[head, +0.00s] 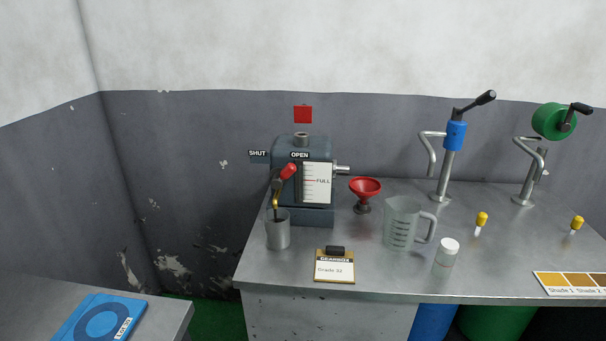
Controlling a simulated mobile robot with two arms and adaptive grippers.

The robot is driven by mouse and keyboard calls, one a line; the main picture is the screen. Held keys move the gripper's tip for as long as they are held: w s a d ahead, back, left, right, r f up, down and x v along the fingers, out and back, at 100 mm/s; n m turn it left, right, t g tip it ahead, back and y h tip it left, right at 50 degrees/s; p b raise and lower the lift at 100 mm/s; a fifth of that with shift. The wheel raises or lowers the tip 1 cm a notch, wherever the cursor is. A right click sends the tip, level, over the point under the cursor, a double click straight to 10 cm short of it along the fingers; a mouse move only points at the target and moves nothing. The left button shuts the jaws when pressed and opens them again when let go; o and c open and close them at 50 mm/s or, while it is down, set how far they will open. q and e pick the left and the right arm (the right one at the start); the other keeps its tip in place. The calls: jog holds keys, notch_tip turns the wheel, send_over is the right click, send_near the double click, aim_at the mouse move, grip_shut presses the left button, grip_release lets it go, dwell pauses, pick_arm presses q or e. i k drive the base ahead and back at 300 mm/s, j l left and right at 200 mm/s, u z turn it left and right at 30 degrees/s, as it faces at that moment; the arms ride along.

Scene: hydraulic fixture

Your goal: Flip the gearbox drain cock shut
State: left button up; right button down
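The gearbox (316,213) is a dark grey-blue housing at the back left of the metal bench. Its drain cock (288,171) has a red-tipped handle tilted up and to the right, just below the OPEN label (300,155). The SHUT label (258,154) is to the left. Neither of my grippers is in view.
A clipboard (334,269), red funnel (365,188), clear measuring jug (401,228) and white-capped bottle (445,258) stand nearby on the bench (375,275). Blue (455,136) and green (552,121) pumps are at right.

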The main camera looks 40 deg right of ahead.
aim_at(276, 183)
jog(key=z, duration=0.75)
